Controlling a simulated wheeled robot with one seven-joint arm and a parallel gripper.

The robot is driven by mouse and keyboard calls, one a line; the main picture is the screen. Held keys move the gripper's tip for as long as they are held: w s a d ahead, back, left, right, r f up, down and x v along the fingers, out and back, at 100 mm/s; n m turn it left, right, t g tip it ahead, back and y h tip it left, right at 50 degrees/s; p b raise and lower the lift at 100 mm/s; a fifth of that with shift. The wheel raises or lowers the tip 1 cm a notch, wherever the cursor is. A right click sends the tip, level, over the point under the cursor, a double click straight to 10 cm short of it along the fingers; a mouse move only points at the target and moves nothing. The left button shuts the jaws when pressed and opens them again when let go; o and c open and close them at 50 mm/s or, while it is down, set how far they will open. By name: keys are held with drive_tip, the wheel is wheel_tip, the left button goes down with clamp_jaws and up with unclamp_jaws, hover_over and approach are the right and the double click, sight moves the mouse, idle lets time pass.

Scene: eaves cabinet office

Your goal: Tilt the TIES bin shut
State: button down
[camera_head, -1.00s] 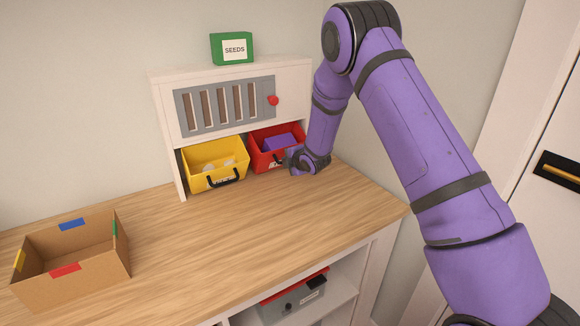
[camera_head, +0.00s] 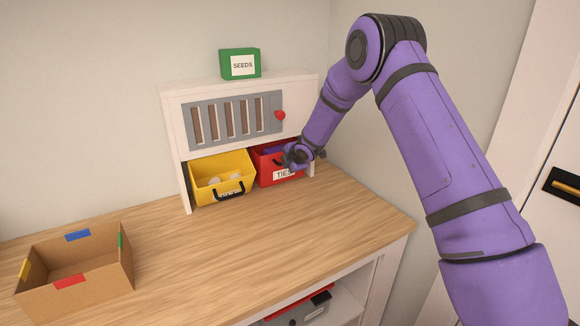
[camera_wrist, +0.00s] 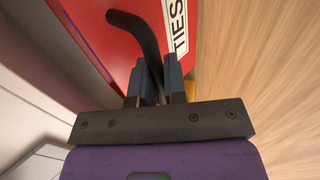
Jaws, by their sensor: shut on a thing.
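The red TIES bin (camera_head: 264,176) sits in the right opening under the white cabinet, its white label facing out. Its front stands close to upright, with a little purple content showing over the rim. In the wrist view the red front (camera_wrist: 103,38) fills the upper middle, with the black handle (camera_wrist: 137,26) curving down between the fingers. My gripper (camera_head: 297,158) is at the bin's front and is shut on that handle; its fingers also show in the wrist view (camera_wrist: 158,82). My gripper hides part of the bin's top edge in the head view.
A yellow bin (camera_head: 207,182) beside it leans out, open, with pale things inside. The white cabinet (camera_head: 175,130) has a grey slotted panel and red knob. A green SEEDS box (camera_head: 240,64) stands on top. An open cardboard box (camera_head: 75,288) is at front left; the wooden top between is clear.

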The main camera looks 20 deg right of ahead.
drive_tip(key=shift+w+a+r, duration=0.1)
drive_tip(key=shift+w+r, duration=0.1)
drive_tip(key=shift+w, duration=0.1)
idle(0.4)
drive_tip(key=c, duration=1.2)
unclamp_jaws()
drive_tip(key=v, duration=1)
drive_tip(key=shift+s+r, duration=0.15)
drive_tip(key=shift+s, duration=0.15)
